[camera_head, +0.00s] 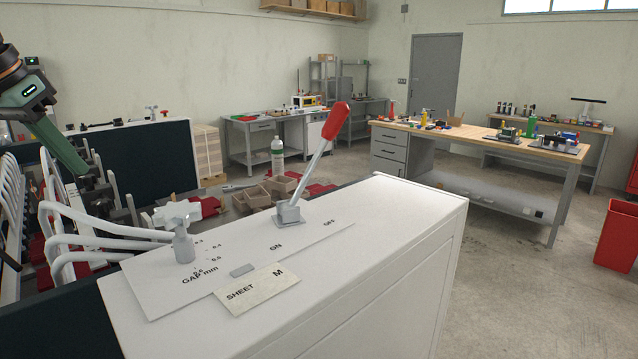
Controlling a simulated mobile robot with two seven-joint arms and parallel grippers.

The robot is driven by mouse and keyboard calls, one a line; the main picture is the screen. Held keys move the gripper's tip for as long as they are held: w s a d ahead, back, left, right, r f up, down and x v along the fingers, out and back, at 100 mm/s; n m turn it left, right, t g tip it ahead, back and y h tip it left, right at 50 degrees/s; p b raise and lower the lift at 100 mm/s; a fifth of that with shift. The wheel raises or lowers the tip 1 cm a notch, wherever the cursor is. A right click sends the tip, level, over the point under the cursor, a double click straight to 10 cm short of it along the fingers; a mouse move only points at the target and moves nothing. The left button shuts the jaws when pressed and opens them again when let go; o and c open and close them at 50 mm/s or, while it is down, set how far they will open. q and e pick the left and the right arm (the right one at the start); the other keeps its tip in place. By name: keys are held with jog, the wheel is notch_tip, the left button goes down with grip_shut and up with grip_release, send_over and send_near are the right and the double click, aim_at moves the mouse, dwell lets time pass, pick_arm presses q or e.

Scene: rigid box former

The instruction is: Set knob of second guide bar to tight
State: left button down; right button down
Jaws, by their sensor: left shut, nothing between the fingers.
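My left gripper (98,190) is at the left, behind the white machine top, pointing down to the right. Its fingertips are small and dark against the clutter, and I see nothing held. A small red knob (165,113) stands farther back on a white-topped unit, apart from the gripper. I cannot tell which guide bar it belongs to, or whether it is tight. A light grey T-shaped knob (181,232) stands on the nearby panel beside the "GAP mm" scale. My right gripper is out of view.
A lever with a red handle (335,121) rises from the white machine top (390,225). A card marked "SHEET M" (257,289) lies there. Curved white tubes (85,240) crowd the left. A workbench (480,141) stands back right, with open floor before it.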

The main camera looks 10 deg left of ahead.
aim_at(102, 209)
pick_arm(q)
notch_tip(102, 209, down, 7)
jog(key=b, duration=0.4)
jog(key=shift+w+a+r+p, duration=0.15)
jog(key=shift+w+p, duration=0.1)
jog(key=shift+p, duration=0.25)
dwell(0.7)
